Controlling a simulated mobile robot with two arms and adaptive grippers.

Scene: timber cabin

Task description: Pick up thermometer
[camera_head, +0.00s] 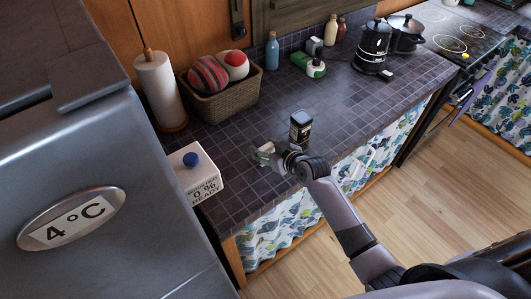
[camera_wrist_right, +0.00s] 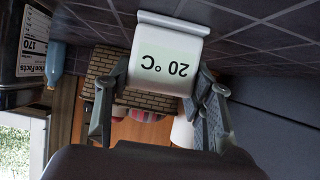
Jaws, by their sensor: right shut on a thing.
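The thermometer (camera_wrist_right: 164,68) is a pale, curved piece reading 20 °C, upside down in the right wrist view. My right gripper (camera_wrist_right: 158,100) is shut on it, with one finger at each side. In the head view my right gripper (camera_head: 264,154) is over the front part of the tiled counter, and the thermometer is only a small pale shape at the fingertips. I cannot tell whether it touches the counter. My left gripper is not in view.
A white carton (camera_head: 195,174) with a blue cap stands left of my gripper, and a small black container (camera_head: 299,127) stands close behind my wrist. The fridge (camera_head: 90,190) fills the left.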

